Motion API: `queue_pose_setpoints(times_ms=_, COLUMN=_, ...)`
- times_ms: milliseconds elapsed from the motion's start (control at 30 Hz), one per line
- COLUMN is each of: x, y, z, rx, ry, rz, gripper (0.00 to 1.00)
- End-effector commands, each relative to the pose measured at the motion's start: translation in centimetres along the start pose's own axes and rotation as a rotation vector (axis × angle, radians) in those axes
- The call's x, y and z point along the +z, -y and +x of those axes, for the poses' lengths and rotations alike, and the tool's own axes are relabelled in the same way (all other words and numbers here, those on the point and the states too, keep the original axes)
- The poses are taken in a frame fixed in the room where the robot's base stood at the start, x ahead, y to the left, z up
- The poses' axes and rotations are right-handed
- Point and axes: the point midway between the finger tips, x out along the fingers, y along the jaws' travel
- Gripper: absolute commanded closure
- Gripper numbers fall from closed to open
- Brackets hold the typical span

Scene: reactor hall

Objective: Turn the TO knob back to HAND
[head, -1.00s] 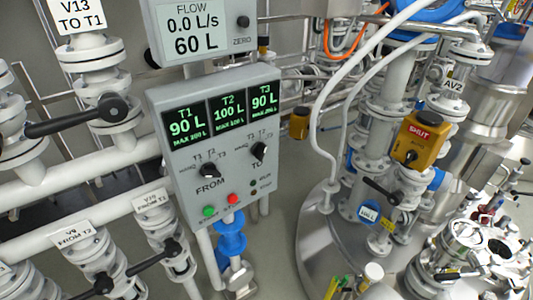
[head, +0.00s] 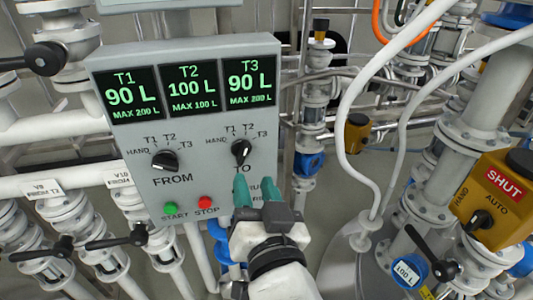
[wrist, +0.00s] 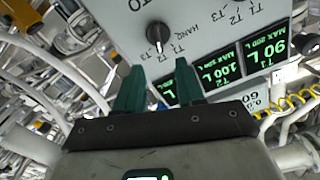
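The TO knob (head: 241,151) is a black rotary knob at the right of the grey control panel (head: 205,190), with HAND, T1, T2 and T3 marks above it. It also shows in the wrist view (wrist: 157,35), turned away from HAND towards the T2–T3 side; its exact mark is hard to tell. My gripper (head: 256,190) has green fingers and is below the TO knob in the head view. In the wrist view its fingers (wrist: 158,65) are apart with nothing between them, and the knob lies just beyond the tips, untouched.
The FROM knob (head: 165,160) sits left of the TO knob. A green START button (head: 170,208) and a red STOP button (head: 205,202) are low on the panel. Valves and pipes stand on both sides. A yellow SHUT box (head: 497,195) is at the right.

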Motion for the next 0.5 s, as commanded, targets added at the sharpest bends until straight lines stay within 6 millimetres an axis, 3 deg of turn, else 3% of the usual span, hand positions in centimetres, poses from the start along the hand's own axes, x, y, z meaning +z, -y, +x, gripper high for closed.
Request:
queue_pose_setpoints(times_ms=300, x=-0.2, y=-0.1, z=5.8, rx=0.004, ry=0.002, rz=-0.001, gripper=0.62)
queue_pose_setpoints(times_ms=500, x=0.0, y=-0.2, z=8.4, rx=0.004, ry=0.004, rz=-0.001, gripper=0.62)
